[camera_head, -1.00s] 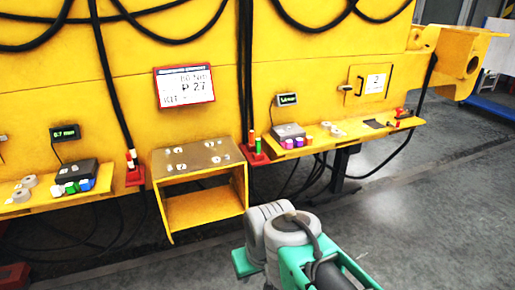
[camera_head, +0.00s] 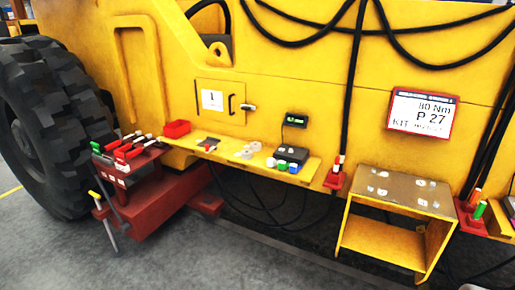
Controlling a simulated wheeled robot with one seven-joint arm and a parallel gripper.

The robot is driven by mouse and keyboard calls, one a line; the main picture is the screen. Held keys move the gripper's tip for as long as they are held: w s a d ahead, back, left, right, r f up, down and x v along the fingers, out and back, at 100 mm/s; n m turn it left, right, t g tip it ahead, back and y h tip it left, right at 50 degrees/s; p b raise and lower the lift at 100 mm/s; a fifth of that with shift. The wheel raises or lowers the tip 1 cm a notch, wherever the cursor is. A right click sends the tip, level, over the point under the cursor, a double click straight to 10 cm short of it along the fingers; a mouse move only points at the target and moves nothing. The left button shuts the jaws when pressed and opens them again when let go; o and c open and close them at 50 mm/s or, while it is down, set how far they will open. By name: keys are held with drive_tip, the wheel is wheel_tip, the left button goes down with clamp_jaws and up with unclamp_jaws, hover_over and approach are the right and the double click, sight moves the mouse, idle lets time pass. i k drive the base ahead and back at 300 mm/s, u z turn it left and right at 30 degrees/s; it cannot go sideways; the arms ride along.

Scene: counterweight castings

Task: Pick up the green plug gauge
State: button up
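A small green upright cylinder (camera_head: 480,209), which may be the green plug gauge, stands in a red holder (camera_head: 471,221) at the right edge of the yellow machine's side. An orange-topped piece (camera_head: 475,196) stands beside it. Another small green piece (camera_head: 282,165) sits by a black box on the yellow shelf; I cannot tell whether it is a gauge. My gripper is not in view.
The yellow shelf (camera_head: 225,152) carries a black box (camera_head: 292,154), grey rings (camera_head: 248,150) and a red bin (camera_head: 177,129). A yellow stand (camera_head: 380,240) juts out at right. A red tool cart (camera_head: 150,200) stands by a large tyre (camera_head: 45,120). The front floor is clear.

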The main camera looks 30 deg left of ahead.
sight(482, 204)
drive_tip(key=z, duration=1.2)
drive_tip(key=i, duration=2.35)
drive_tip(key=u, duration=3.9)
